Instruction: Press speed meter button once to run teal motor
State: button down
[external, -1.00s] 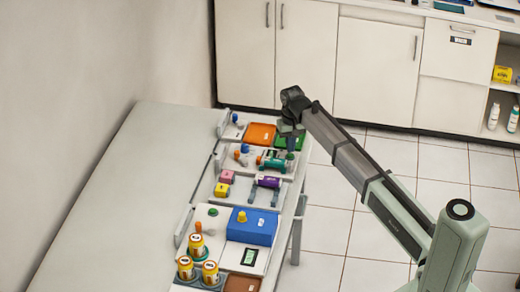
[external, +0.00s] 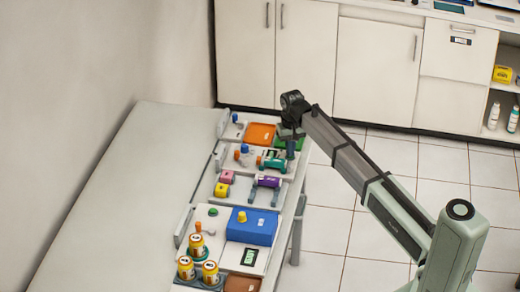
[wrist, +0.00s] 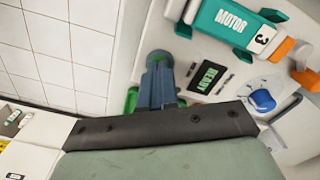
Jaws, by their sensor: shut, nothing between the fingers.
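The teal motor (wrist: 236,24), labelled "MOTOR" and "3", lies at the top of the wrist view. It is also in the external view (external: 273,163). Below it in the wrist view, a dark display (wrist: 208,76) reads "READY" on a pale panel. A blue knob (wrist: 262,100) sits to the right of the display. My gripper (wrist: 158,58) is shut and empty, pointing down left of the display; it also shows in the external view (external: 291,157). A green part (wrist: 131,99) shows partly behind the fingers. The button is not clearly visible, and contact cannot be told.
An orange block (external: 260,133) and a green block (external: 284,143) stand at the far end. A purple motor (external: 269,181), a blue box (external: 252,227) and several yellow jars (external: 196,245) are nearer. The bench's left side (external: 110,200) is clear.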

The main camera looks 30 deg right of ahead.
jog(key=shift+r, duration=0.1)
dwell(0.3)
jog(key=shift+r, duration=3.35)
